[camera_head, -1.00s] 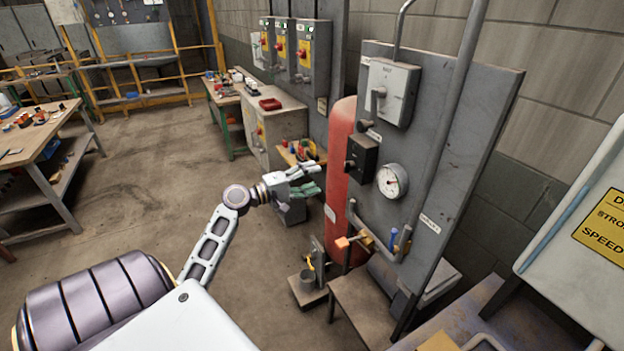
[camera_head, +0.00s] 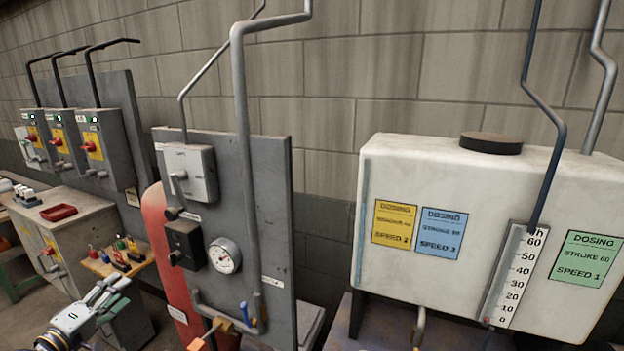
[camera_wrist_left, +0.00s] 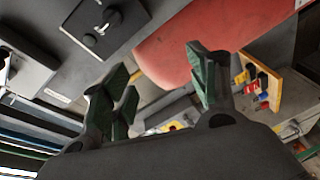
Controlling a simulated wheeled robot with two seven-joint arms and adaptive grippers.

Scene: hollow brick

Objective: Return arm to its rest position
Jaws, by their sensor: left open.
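My left gripper (camera_head: 108,292) shows at the lower left of the head view, its arm coming in from the bottom edge. In the left wrist view its two green-padded fingers (camera_wrist_left: 165,85) are spread apart with nothing between them. The gripper is in front of the red cylinder (camera_head: 178,265) and left of the grey panel (camera_head: 268,200). The red cylinder also shows beyond the fingers in the wrist view (camera_wrist_left: 190,38). My right gripper is in no view.
The panel carries a switch box (camera_head: 187,172), a black box (camera_head: 185,245), a round gauge (camera_head: 224,255) and pipes. A white tank (camera_head: 480,190) with dosing signs stands at the right. A cabinet (camera_head: 75,225) holds a red tray (camera_head: 58,212); a small tool board (camera_head: 118,258) sits nearby.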

